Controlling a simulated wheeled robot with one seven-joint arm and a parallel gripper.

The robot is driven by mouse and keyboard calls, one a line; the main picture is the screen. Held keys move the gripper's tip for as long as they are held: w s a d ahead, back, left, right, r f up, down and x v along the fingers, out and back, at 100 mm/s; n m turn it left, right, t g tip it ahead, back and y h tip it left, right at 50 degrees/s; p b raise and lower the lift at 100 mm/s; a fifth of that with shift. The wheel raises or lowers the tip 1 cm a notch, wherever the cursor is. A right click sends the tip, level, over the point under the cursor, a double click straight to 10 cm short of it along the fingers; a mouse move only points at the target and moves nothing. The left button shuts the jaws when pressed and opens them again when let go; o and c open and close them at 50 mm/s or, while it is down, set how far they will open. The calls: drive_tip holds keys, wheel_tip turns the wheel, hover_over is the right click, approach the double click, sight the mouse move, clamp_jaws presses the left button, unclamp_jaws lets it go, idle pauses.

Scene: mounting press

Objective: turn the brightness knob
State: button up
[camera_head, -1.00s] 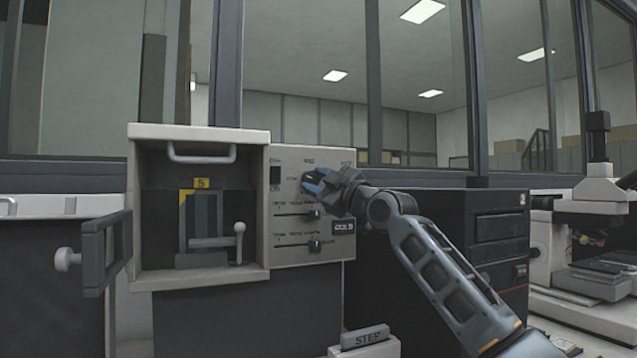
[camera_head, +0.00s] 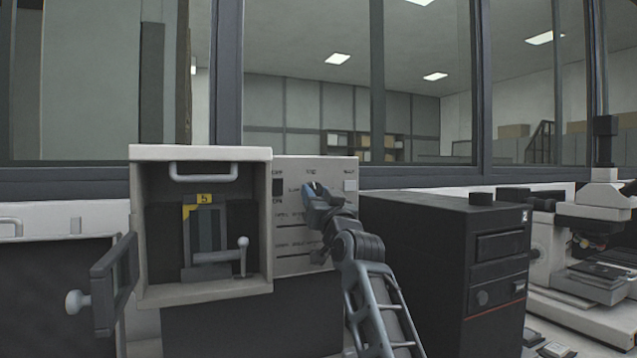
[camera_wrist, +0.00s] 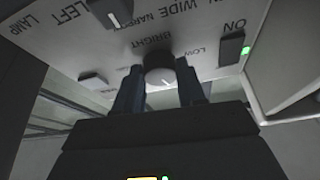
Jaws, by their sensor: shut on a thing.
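The brightness knob (camera_wrist: 159,74) is a round dark knob under the word BRIGHT on the pale control panel (camera_wrist: 110,50), with a short white pointer line on its face. My gripper (camera_wrist: 160,86) is shut on it, with one dark finger on each side of the knob. In the head view my gripper (camera_head: 316,192) is at the upper part of the panel (camera_head: 291,168) and hides the knob. The pointer slants in the wrist view, but its exact setting is hard to read.
A black cabinet (camera_head: 420,265) stands close on the right.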

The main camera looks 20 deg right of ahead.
drive_tip(key=shift+a+m+h+p, duration=0.15)
drive_tip(key=shift+m+h+p, duration=1.1)
drive_tip(key=shift+m, duration=0.95)
drive_tip(key=shift+m+g, duration=0.3)
drive_tip(key=o, duration=1.1)
drive_tip(key=shift+c, duration=0.2)
drive_tip(key=b+v, duration=0.1)
drive_tip(key=v, duration=0.6)
drive_tip(key=shift+s, duration=0.35)
drive_tip(key=shift+f, duration=0.15)
